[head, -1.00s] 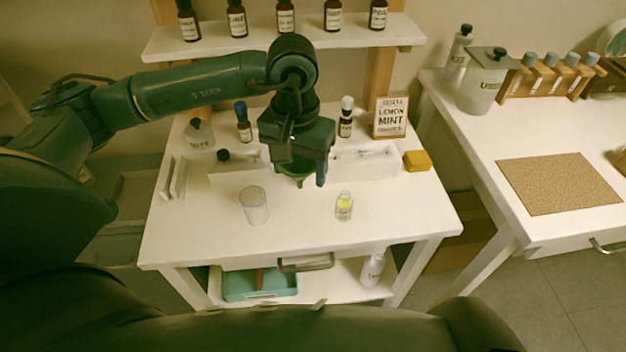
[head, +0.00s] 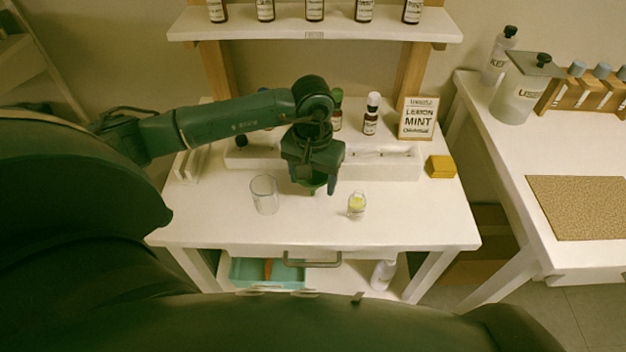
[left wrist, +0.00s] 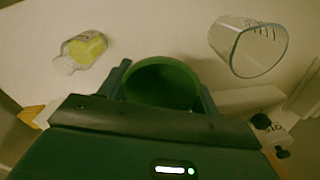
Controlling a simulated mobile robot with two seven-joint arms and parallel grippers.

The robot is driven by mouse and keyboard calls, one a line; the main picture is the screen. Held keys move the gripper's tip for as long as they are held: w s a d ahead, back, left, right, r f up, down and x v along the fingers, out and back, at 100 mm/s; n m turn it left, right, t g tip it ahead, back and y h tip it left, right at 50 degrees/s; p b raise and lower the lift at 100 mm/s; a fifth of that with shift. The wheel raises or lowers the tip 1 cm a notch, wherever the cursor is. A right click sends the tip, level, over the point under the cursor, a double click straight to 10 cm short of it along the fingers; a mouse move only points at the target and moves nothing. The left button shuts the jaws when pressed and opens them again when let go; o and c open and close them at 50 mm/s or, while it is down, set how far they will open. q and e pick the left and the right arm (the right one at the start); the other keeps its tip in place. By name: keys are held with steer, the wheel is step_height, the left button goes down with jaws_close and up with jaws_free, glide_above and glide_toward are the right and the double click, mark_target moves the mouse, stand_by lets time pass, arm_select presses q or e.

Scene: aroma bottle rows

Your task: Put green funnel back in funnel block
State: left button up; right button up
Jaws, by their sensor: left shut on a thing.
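My left gripper (head: 316,188) is shut on the green funnel (left wrist: 162,84), which shows as a round green rim between the fingers in the left wrist view. In the head view the funnel is mostly hidden under the gripper, above the white table in front of the white block (head: 385,162). I cannot tell which part of that block is the funnel's place. A small glass bottle with yellow liquid (head: 357,206) stands to the right of the gripper. An empty glass beaker (head: 264,195) stands to its left. My right gripper is not in view.
Dark bottles stand at the table's back, one with a white cap (head: 371,114). A lemon mint sign (head: 417,118) and a yellow block (head: 440,167) are at the right. A shelf (head: 315,34) hangs above. The table's front is clear.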

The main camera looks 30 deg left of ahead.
arm_select(q)
steer(key=shift+f, duration=0.95)
steer(key=o, duration=1)
steer(key=shift+r, duration=0.1)
